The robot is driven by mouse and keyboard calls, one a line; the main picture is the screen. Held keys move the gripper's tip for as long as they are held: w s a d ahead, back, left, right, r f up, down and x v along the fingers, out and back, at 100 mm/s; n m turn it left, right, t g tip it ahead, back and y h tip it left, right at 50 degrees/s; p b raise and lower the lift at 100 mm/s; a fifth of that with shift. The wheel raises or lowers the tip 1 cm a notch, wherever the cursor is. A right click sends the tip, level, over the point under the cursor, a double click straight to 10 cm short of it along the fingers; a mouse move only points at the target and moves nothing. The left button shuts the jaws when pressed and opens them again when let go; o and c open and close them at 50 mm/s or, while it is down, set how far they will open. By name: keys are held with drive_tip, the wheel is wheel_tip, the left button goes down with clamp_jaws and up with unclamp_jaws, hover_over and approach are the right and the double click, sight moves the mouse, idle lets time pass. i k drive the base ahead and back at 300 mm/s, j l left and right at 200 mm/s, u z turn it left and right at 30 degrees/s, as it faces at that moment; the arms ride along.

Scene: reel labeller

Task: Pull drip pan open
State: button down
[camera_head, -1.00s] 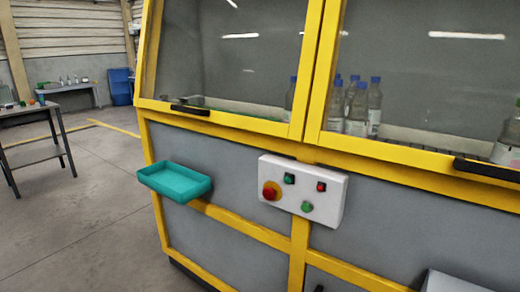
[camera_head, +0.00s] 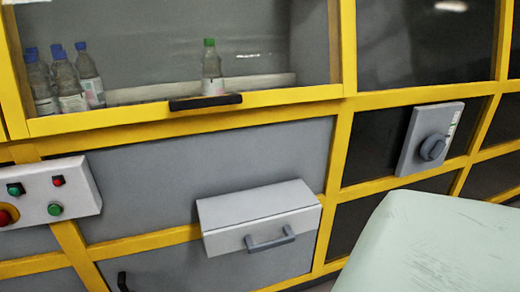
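A light grey box-shaped drawer (camera_head: 225,212) sticks out from the lower grey panel of the yellow-framed machine. A grey bar handle (camera_head: 270,240) is on its front face. It may be the drip pan; no label shows. I cannot tell how far it is pulled out. My gripper is not in view.
A white control box with buttons (camera_head: 45,192) juts out at left. A grey panel with a rotary knob (camera_head: 430,140) is at right. A black handle (camera_head: 205,101) is on the glass door, with bottles behind. A pale green rounded surface (camera_head: 440,248) fills the lower right.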

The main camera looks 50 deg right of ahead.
sight(264, 235)
drive_tip(key=z, duration=1.55)
drive_tip(key=k+j+z, duration=0.15)
drive_tip(key=z, duration=0.3)
drive_tip(key=k+j+z, duration=0.1)
drive_tip(key=k+z, duration=0.15)
drive_tip(key=z, duration=0.15)
drive_tip(key=k+z, duration=0.25)
drive_tip(key=z, duration=0.2)
